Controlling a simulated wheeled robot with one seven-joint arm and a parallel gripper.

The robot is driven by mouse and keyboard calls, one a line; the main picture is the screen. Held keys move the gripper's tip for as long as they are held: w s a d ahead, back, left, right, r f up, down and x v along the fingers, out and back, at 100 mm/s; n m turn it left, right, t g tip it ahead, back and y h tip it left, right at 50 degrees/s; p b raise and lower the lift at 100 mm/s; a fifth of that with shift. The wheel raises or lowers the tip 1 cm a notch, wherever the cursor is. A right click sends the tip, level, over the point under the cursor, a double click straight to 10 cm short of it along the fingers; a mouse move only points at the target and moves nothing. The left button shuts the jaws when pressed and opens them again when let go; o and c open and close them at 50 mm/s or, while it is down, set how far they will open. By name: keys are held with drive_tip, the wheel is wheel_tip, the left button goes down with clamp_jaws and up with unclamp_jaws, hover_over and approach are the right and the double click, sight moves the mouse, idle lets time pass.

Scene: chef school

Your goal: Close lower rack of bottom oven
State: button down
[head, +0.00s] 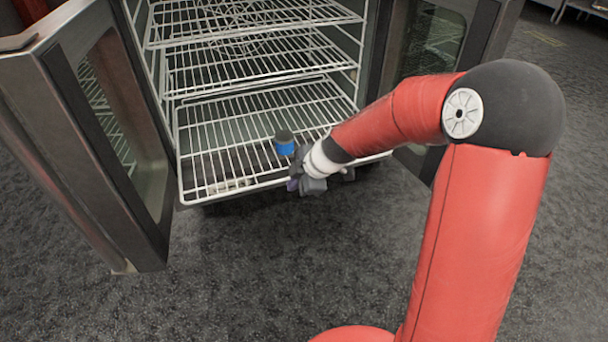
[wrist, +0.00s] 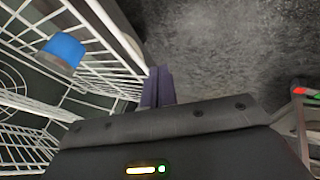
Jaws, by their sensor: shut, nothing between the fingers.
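The lower rack (head: 215,160) of the oven is a white wire shelf. It is pulled out past the oven's front, between the open doors. My gripper (head: 293,185) is shut and empty at the rack's front edge, right of its middle. In the wrist view the purple fingers (wrist: 157,88) are together, close beside the rack's front wires (wrist: 112,35). I cannot tell whether they touch. My wrist hides part of the front edge in the head view.
The left oven door (head: 95,130) and right oven door (head: 430,40) stand open. Upper racks (head: 240,68) are inside the oven. Grey floor in front is clear.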

drive_tip(key=w+a+f+p, duration=0.1)
drive_tip(key=w+a+f, duration=0.1)
drive_tip(key=w+f, duration=0.1)
drive_tip(key=shift+w+a+f, duration=0.2)
drive_tip(key=shift+w+a, duration=0.05)
drive_tip(key=shift+w, duration=0.65)
